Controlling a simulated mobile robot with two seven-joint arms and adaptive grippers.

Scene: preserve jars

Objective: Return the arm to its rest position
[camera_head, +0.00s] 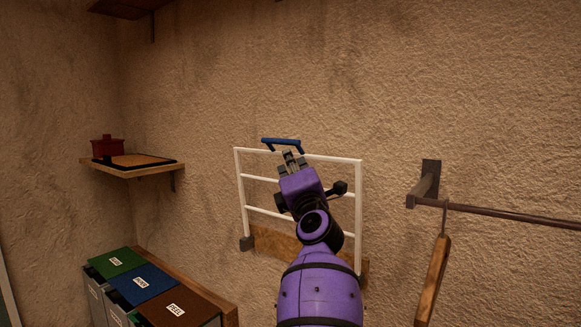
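My purple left arm rises from the bottom centre of the head view. Its gripper (290,156) points up and away from me, in front of the upper part of a white barred frame (357,215) at the wall. A blue handle (281,143) shows just beyond the fingertips, by the top bar of the frame. The fingers look close together, but I cannot tell whether they touch the handle or how far they are parted. My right gripper is not in view.
A wooden wall shelf (134,171) at the left holds a red pot (106,146) and a dark-edged board. Bins with green (115,261), blue and brown lids stand at lower left. At right, a wooden-handled tool (433,275) hangs by a metal rail (510,215).

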